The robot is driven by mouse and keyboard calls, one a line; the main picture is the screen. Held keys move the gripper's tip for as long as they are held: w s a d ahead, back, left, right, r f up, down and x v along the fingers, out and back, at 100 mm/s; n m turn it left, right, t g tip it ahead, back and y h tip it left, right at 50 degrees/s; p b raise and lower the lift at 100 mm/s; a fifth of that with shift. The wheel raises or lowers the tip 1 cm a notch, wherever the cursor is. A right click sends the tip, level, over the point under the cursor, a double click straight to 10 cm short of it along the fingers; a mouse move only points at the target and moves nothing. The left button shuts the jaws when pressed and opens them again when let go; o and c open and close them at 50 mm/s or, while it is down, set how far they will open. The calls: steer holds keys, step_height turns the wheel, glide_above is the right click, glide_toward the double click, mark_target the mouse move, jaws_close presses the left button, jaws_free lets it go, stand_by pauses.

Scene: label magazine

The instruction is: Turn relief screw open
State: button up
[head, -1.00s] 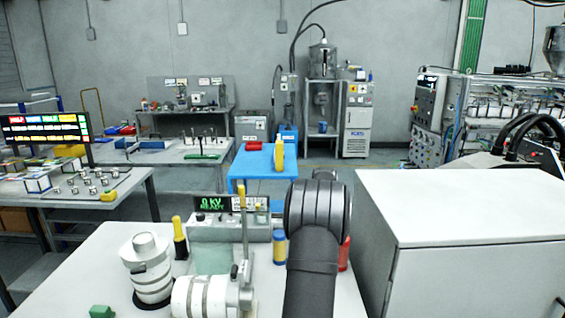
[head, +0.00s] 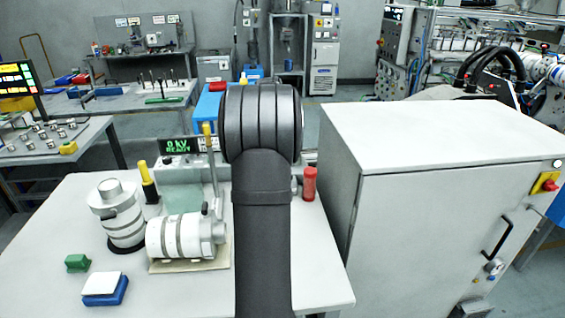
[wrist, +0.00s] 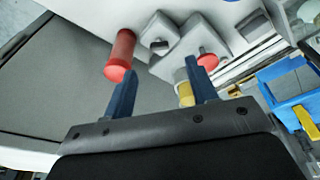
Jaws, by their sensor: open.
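No part in view can be made out surely as the relief screw. My gripper (wrist: 161,78) shows in the wrist view with its two blue fingers apart and nothing held between them. A red cylinder (wrist: 120,55) is just beyond the left finger; contact cannot be judged. A small red knob (wrist: 207,60) and a yellow cylinder (wrist: 186,94) show by the right finger, partly covered by it. In the head view my arm hides the gripper. The red cylinder (head: 310,184) stands right of my arm on the white bench. A grey unit with a green "0 kV READY" display (head: 181,145) stands at the bench's back.
A tall grey cabinet (head: 440,200) with a black handle and a red-yellow switch (head: 545,183) stands right of the bench. White ringed cylinders (head: 120,215), (head: 180,237), a green block (head: 77,262) and a blue-white pad (head: 106,288) occupy the bench's left.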

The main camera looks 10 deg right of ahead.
step_height(320, 180, up, 7)
steer(key=s+a+m+t+h, duration=0.1)
steer(key=s+a, duration=0.1)
steer(key=s, duration=0.1)
steer(key=shift+t, duration=0.3)
steer(key=x, duration=1.7)
steer(key=shift+f, duration=0.3)
steer(key=shift+c, duration=0.4)
steer(key=c, duration=0.9)
steer(key=shift+d+n+t+y, duration=0.15)
steer(key=shift+n+t+y, duration=0.35)
steer(key=shift+n, duration=1.2)
steer(key=o, duration=1)
